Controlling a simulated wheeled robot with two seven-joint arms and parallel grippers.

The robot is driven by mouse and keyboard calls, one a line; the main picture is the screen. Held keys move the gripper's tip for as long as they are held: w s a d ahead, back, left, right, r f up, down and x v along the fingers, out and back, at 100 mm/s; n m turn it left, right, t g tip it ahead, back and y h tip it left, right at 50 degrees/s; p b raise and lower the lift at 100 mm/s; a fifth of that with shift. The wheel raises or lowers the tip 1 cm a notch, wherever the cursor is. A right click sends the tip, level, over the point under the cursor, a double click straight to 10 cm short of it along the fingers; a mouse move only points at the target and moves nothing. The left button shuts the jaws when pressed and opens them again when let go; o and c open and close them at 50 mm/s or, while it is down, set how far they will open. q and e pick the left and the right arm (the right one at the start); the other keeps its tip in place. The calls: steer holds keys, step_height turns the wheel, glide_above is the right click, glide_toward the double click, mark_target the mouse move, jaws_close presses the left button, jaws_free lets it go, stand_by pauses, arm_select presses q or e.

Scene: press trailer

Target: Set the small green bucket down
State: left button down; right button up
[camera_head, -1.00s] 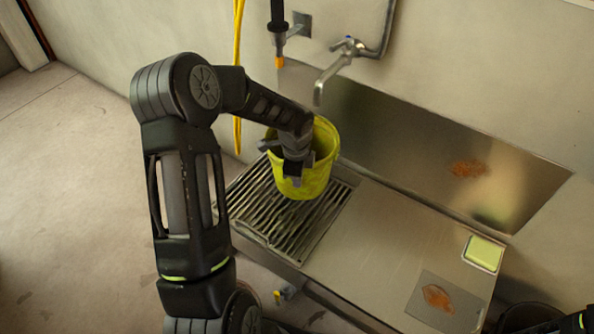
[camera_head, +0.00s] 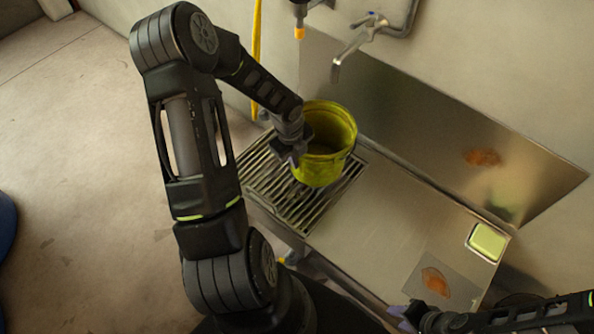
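The small green bucket (camera_head: 335,168) is yellow-green and upright, with its open mouth facing up. It appears over the slatted metal grate (camera_head: 262,178) at the left part of the steel counter; whether its base touches the slats is hard to tell. My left gripper (camera_head: 291,158) is at the bucket's left side, overlapping its rim and wall in the picture. Its fingers are small and dark, and whether they grip the rim is unclear. My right gripper (camera_head: 402,318) is low at the bottom right, over the counter's front edge, away from the bucket.
A tap (camera_head: 349,50) sticks out from the wall above and behind the bucket. A yellow hose (camera_head: 256,55) hangs to its left. A green sponge-like block in a tray (camera_head: 487,241) and a stained plate (camera_head: 440,290) lie at the right. The counter's middle is clear.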

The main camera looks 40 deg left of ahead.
arm_select(q)
steer(key=shift+f, duration=1.45)
steer(key=shift+f+b, duration=0.8)
steer(key=shift+f, duration=0.95)
steer(key=shift+f, duration=0.15)
steer(key=c, duration=1.6)
jaws_free()
steer(key=shift+c, duration=0.2)
